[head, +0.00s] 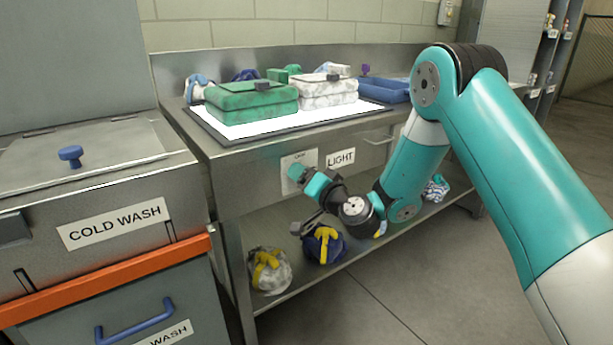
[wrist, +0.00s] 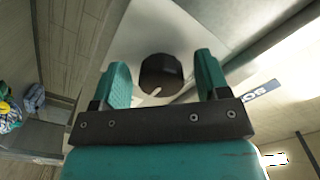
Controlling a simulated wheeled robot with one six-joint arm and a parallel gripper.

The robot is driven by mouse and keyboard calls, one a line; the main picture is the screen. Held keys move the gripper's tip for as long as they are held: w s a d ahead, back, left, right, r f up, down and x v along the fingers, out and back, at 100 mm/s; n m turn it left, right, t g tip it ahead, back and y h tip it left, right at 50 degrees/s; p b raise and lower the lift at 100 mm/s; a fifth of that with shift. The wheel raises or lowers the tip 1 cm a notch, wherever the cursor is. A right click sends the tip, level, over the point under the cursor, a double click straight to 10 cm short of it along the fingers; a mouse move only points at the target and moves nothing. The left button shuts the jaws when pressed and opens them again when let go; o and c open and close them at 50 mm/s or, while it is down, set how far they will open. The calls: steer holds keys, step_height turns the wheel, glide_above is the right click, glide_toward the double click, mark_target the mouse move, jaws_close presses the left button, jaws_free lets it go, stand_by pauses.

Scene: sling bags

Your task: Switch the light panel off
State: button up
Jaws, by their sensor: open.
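The light panel (head: 290,119) is a flat panel set in the bench top, glowing bright white, with bags standing on it. A pale switch plate (head: 299,160) is on the bench front, left of the LIGHT label (head: 341,158). In the wrist view, the switch plate (wrist: 128,42) carries a dark round knob (wrist: 160,73) with a pale pointer mark beside it. My gripper (head: 306,179) is at the switch plate and hides the knob in the head view. In the wrist view, my gripper (wrist: 162,62) is open, with one finger on each side of the knob; contact is not clear.
A green bag (head: 250,103) and a white patterned bag (head: 328,92) stand on the panel. A blue tray (head: 385,91) is right of them. The lower shelf (head: 340,268) holds several bags below my gripper. A COLD WASH unit (head: 100,180) stands at left.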

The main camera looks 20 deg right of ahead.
steer(key=shift+c, duration=0.3)
steer(key=c, duration=0.9)
steer(key=shift+n+b, duration=0.3)
steer(key=shift+b, duration=0.15)
steer(key=n+b, duration=0.1)
steer(key=b, duration=0.1)
steer(key=n+b, duration=0.2)
steer(key=shift+f, duration=0.25)
steer(key=n+b, duration=0.6)
steer(key=b, duration=0.1)
steer(key=shift+d+f, duration=0.1)
steer(key=shift+d, duration=0.05)
steer(key=shift+o, duration=0.2)
steer(key=n+b, duration=0.4)
steer(key=b, duration=0.2)
steer(key=shift+w+d, duration=0.1)
steer(key=n+b, duration=0.4)
steer(key=shift+d+r, duration=0.1)
steer(key=shift+r, duration=0.2)
steer(key=shift+r+n, duration=0.1)
steer(key=shift+n, duration=0.2)
